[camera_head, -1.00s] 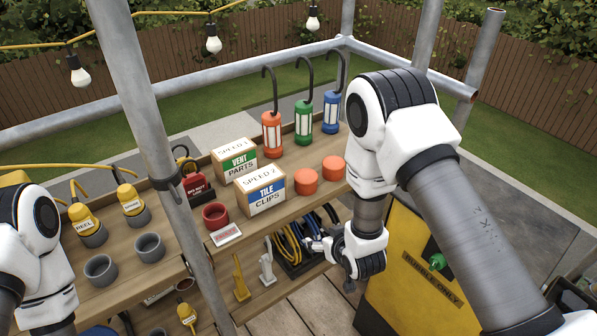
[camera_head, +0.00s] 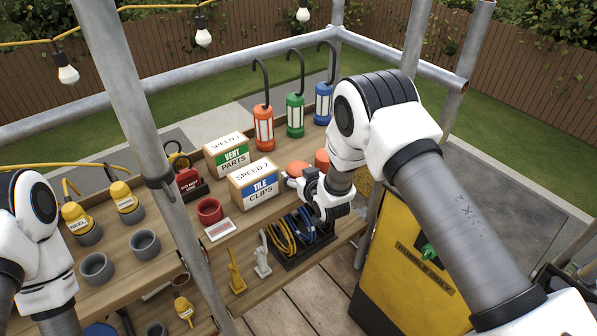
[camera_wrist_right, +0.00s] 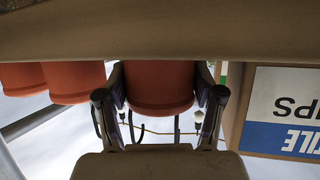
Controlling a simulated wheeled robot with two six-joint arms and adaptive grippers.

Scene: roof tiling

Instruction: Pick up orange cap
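Orange caps stand on the wooden shelf beside the tile clips box. In the head view one orange cap (camera_head: 298,168) is partly hidden by my right gripper (camera_head: 300,179), and another orange cap (camera_head: 322,159) shows beside my arm. In the right wrist view, which is upside down, one orange cap (camera_wrist_right: 160,86) sits between the two fingers of my right gripper (camera_wrist_right: 160,100). The fingers are open, one on each side of it, and the cap rests on the shelf. Two more caps (camera_wrist_right: 75,82) stand to the left there. My left gripper is out of view.
The tile clips box (camera_head: 254,184) stands close beside the gripper; it also shows in the right wrist view (camera_wrist_right: 285,110). Orange, green and blue lanterns (camera_head: 295,115) stand behind. A red cup (camera_head: 209,211) is on the shelf. A scaffold pole (camera_head: 130,110) crosses the left side.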

